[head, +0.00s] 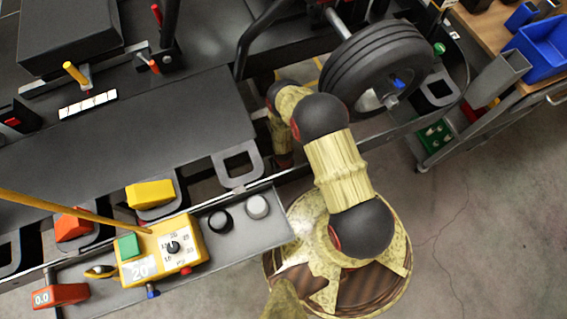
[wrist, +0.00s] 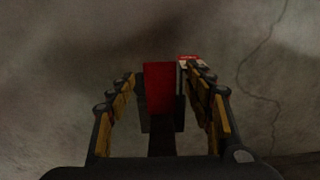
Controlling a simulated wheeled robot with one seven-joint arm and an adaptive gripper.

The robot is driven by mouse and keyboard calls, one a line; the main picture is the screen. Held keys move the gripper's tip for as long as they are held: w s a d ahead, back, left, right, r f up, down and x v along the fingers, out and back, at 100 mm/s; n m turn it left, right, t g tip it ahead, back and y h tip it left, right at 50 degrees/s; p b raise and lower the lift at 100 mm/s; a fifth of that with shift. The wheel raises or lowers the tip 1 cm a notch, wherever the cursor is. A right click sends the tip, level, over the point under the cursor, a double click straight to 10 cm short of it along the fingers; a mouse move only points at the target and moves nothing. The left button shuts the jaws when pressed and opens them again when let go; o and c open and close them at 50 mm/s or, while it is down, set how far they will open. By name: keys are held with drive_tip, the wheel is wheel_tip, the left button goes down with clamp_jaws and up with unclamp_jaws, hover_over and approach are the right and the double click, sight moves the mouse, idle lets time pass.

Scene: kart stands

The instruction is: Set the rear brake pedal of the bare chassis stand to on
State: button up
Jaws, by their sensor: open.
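In the wrist view my gripper (wrist: 158,100) is open, its two fingers spread left and right. A red upright plate (wrist: 158,85) stands between the fingers, with a gap on either side. It may be a pedal face, but I cannot tell whether it is the rear brake pedal. In the head view the dark chassis stand (head: 200,115) fills the left and middle. My arm bends down beside its frame, and my fingertips cannot be made out there.
A small red and white part (wrist: 189,62) sits close to the right finger. A black wheel (head: 375,70) is at the upper right of the stand. A yellow control box (head: 160,250) lies on the front shelf. A cart with a blue bin (head: 540,47) stands right. Floor is clear lower right.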

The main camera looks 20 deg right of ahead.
drive_tip(key=shift+c, duration=1.4)
clamp_jaws()
